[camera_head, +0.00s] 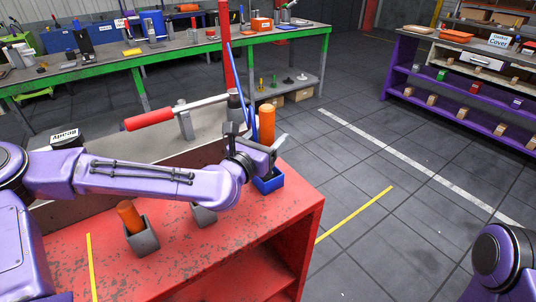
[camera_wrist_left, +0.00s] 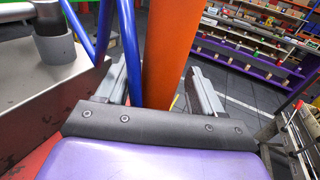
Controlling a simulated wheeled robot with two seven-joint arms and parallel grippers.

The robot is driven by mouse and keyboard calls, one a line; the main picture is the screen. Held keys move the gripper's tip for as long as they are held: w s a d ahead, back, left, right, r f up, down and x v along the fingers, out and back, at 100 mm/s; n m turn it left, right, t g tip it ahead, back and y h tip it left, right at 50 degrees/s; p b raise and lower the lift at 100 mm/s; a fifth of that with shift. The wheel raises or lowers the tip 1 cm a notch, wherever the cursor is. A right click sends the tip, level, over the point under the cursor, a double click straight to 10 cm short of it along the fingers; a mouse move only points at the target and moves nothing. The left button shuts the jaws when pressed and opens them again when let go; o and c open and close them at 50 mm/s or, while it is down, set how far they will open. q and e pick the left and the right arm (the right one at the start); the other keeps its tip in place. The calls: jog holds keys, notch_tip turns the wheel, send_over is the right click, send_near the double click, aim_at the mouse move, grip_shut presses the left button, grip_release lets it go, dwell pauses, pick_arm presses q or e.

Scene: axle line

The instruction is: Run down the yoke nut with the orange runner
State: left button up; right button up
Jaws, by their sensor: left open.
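The orange runner (camera_head: 267,122) stands upright at the right end of the red bench, above a blue holder (camera_head: 269,183). My left gripper (camera_head: 266,147) is at its handle. In the left wrist view the jaws are open, one finger on each side of the orange handle (camera_wrist_left: 168,50); I cannot tell whether they touch it. The runner's lower end is hidden. I cannot make out the yoke nut. My right gripper is out of view.
Thin blue bars (camera_head: 240,88) rise close to the left of the runner. A second orange-handled tool (camera_head: 130,215) leans in a grey holder (camera_head: 142,238) on the red bench (camera_head: 200,262). Another grey holder is partly hidden by my arm.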

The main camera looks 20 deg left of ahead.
pick_arm(q)
jog(key=shift+w, duration=0.15)
jog(key=shift+s+a+r, duration=0.1)
jog(key=shift+s, duration=0.15)
jog(key=shift+c, duration=1.2)
grip_shut()
jog(key=shift+w+r, duration=0.1)
jog(key=shift+r, duration=0.05)
